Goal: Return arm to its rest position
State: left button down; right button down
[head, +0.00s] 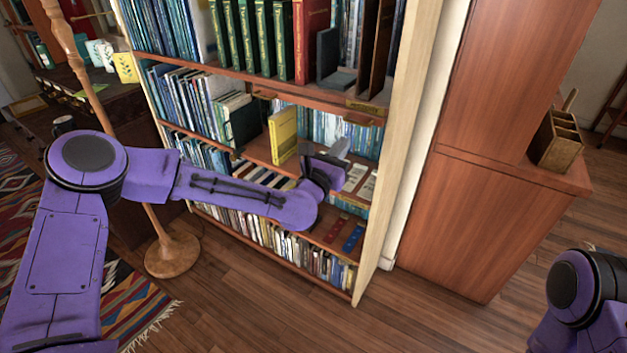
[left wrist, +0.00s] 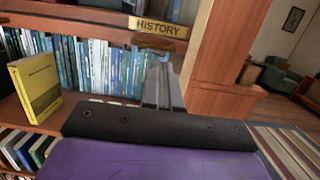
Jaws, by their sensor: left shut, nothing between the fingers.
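My left arm (head: 240,190) reaches from the left toward the bookcase. My left gripper (head: 340,150) is at the front of the middle shelf, to the right of a yellow book (head: 283,134). Its fingers (left wrist: 160,85) are shut with nothing between them in the left wrist view. The yellow book (left wrist: 35,85) stands upright at the left of that view, apart from the fingers. Part of my right arm (head: 580,290) shows at the lower right; its gripper is out of view.
The bookcase (head: 392,150) holds rows of books, with a HISTORY label (left wrist: 158,27) on a shelf edge. A wooden cabinet (head: 480,220) stands to its right, with a wooden organizer (head: 556,142) on a ledge. A wooden floor stand (head: 172,254) is behind my left arm. Open floor lies in front.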

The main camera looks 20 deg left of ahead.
pick_arm(q)
jog(key=s+a+f+m+b, duration=0.1)
jog(key=s+a+f+m, duration=0.1)
jog(key=s, duration=0.5)
jog(key=s+a+f+m+g+y, duration=0.15)
jog(key=s+f+m+g, duration=0.5)
jog(key=f, duration=0.75)
jog(key=s+a+f+m+g+y, duration=0.1)
jog(key=s+f+m+g+y, duration=0.15)
jog(key=s+f+m, duration=0.9)
jog(key=s+a+f+m+g+y, duration=0.2)
jog(key=s+a+f, duration=0.4)
jog(key=s, duration=0.3)
jog(key=s+a+f+m+g+y, duration=0.2)
jog(key=s+a+f+m+g, duration=0.2)
jog(key=s+a+f, duration=0.3)
jog(key=s+g, duration=0.1)
jog(key=s, duration=0.2)
jog(key=shift+a+m, duration=0.3)
